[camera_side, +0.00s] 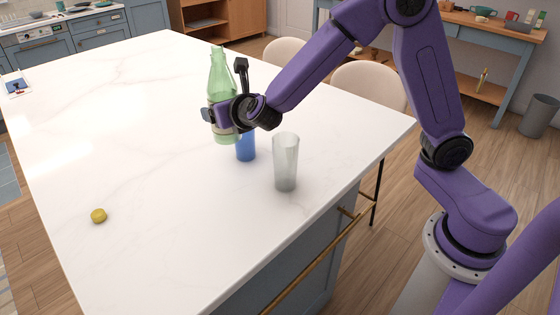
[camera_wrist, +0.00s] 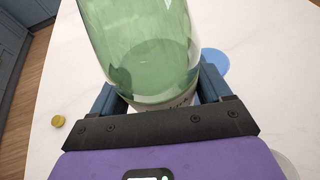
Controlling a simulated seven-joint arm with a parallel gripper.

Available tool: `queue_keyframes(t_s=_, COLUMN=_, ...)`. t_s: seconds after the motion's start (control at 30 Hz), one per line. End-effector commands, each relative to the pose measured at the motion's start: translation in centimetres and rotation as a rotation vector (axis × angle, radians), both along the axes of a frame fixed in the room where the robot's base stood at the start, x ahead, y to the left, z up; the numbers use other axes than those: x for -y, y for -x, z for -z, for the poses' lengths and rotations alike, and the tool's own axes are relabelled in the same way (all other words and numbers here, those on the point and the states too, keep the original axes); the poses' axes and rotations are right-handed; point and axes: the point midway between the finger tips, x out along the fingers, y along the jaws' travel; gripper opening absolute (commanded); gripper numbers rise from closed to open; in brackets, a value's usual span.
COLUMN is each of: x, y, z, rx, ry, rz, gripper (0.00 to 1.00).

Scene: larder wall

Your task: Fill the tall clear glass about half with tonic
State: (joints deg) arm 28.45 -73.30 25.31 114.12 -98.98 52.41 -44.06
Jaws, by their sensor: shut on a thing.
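A green bottle (camera_side: 222,80) with a pale label stands upright or nearly so in my gripper (camera_side: 222,116). My gripper is shut on the bottle's lower part, and the wrist view shows the fingers on both sides of the green bottle (camera_wrist: 140,45). Whether its base touches the counter is not clear. The tall clear glass (camera_side: 286,162) stands upright on the counter, to the right of the bottle and nearer the side camera. It looks empty. A yellow cap (camera_side: 98,215) lies on the counter at the left front; it also shows in the wrist view (camera_wrist: 58,121).
A blue cup (camera_side: 246,146) stands between the bottle and the clear glass, partly hidden by my gripper. The white counter (camera_side: 150,130) is clear to the left. Its right edge runs close to the glass, with chairs (camera_side: 372,86) beyond.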

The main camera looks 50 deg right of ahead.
Motion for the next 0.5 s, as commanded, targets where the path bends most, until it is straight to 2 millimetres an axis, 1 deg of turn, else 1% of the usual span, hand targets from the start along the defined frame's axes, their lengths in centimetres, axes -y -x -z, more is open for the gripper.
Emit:
queue_keyframes(t_s=0.37, x=-0.1, y=0.0, z=0.0, rx=0.003, ry=-0.001, rz=-0.001, gripper=0.10)
queue_keyframes(t_s=0.47, x=-0.4, y=0.6, z=0.8, rx=-0.004, ry=-0.001, rz=0.001, gripper=0.10)
queue_keyframes(t_s=0.5, x=-0.7, y=1.0, z=1.5, rx=-0.008, ry=0.000, rz=0.002, gripper=0.10)
